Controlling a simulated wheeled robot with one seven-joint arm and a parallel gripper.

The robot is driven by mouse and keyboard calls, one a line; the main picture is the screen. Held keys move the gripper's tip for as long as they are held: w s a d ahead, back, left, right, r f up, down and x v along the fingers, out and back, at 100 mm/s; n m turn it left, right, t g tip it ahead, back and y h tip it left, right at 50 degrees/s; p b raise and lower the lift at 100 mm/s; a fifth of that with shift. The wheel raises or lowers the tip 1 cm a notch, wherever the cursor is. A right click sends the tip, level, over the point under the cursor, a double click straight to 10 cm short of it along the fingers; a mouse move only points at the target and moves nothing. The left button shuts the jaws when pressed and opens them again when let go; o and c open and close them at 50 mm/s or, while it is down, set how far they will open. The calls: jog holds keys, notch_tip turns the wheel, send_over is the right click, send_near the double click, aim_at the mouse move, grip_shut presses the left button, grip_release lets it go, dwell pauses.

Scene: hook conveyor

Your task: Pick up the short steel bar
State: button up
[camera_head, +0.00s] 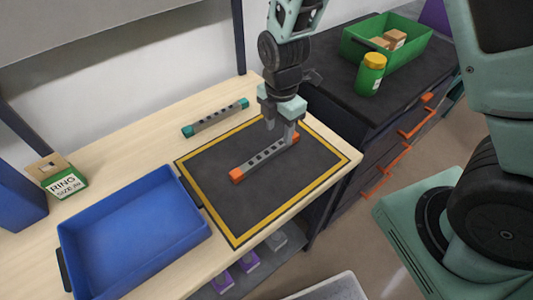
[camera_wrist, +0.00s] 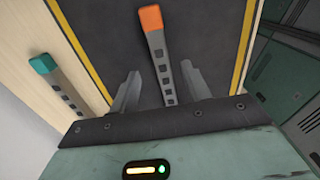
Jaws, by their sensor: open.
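A grey steel bar with orange ends (camera_head: 262,157) lies on the yellow-bordered black mat (camera_head: 222,200). A second grey steel bar with teal ends (camera_head: 215,118) lies on the bare wood behind the mat. The two look similar in length, and I cannot tell which is shorter. My gripper (camera_head: 280,132) is open, pointing down over the far right part of the orange-ended bar. In the wrist view, the orange-ended bar (camera_wrist: 158,50) runs between my spread fingers (camera_wrist: 161,85), with its near end hidden by the gripper. The teal-ended bar (camera_wrist: 62,84) lies left of the fingers.
An empty blue tray (camera_head: 130,245) stands at the front left, with a small labelled box (camera_head: 66,184) behind it. A dark cabinet (camera_head: 335,95) to the right bears a yellow-lidded green jar (camera_head: 370,75) and a green bin (camera_head: 412,62) with small boxes.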

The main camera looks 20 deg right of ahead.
aim_at(279, 144)
jog(key=shift+f+p, duration=0.55)
jog(key=shift+f, duration=1.95)
grip_shut()
